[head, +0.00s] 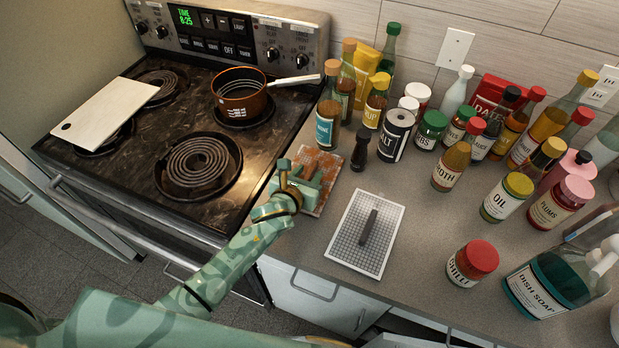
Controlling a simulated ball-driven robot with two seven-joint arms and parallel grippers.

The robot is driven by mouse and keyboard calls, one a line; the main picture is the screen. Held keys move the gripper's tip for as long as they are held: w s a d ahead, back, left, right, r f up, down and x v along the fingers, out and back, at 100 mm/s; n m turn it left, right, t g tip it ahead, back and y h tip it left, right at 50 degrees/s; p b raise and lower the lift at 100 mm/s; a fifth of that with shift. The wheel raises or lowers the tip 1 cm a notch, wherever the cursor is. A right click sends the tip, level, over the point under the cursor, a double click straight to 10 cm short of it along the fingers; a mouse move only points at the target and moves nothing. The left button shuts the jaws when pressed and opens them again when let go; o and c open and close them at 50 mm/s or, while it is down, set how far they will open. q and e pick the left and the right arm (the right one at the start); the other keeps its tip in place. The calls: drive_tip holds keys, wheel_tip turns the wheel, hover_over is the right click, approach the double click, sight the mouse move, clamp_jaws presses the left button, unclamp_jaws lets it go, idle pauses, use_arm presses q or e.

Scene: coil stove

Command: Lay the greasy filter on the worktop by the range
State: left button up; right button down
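A flat orange-brown, mottled panel (328,170) lies on the worktop just right of the range, partly hidden under my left gripper. A pale panel with a fine grid and a dark bar handle (345,239) lies flat on the worktop nearer the front edge. I cannot tell for sure which of the two is the greasy filter. My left gripper (304,170) is over the orange-brown panel, apart from the gridded one. Its fingertips are too small to tell whether they are open or hold the panel's edge. My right gripper is out of view.
The range (255,150) carries an orange saucepan (240,103) and a white board (98,110). Several bottles and jars crowd the worktop's back and right; a dark pepper mill (360,150) stands near the orange-brown panel. A chilli jar (472,264) stands right of the gridded panel.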

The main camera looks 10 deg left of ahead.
sight(308, 176)
use_arm(q)
clamp_jaws()
drive_tip(key=shift+r, duration=0.1)
drive_tip(key=shift+r, duration=0.3)
wheel_tip(308, 176, up, 3)
drive_tip(key=shift+w+f+p, duration=0.1)
drive_tip(key=shift+f+p, duration=0.1)
drive_tip(key=shift+p, duration=0.65)
drive_tip(key=s+d+r+p, duration=0.1)
drive_tip(key=s+r+p, duration=0.1)
drive_tip(key=s+r, duration=0.4)
drive_tip(key=s+r+p, duration=0.2)
drive_tip(key=s+r, duration=0.1)
drive_tip(key=s, duration=0.5)
drive_tip(key=w+a+r+n+y+b, duration=0.1)
drive_tip(key=w+a+r+b, duration=0.1)
drive_tip(key=a+b, duration=0.3)
drive_tip(key=w+a+r+n+y+b, duration=0.1)
drive_tip(key=w+a+r+b, duration=0.2)
drive_tip(key=a+r+b, duration=0.1)
drive_tip(key=shift+a+y+b, duration=0.3)
drive_tip(key=shift+a+b, duration=0.6)
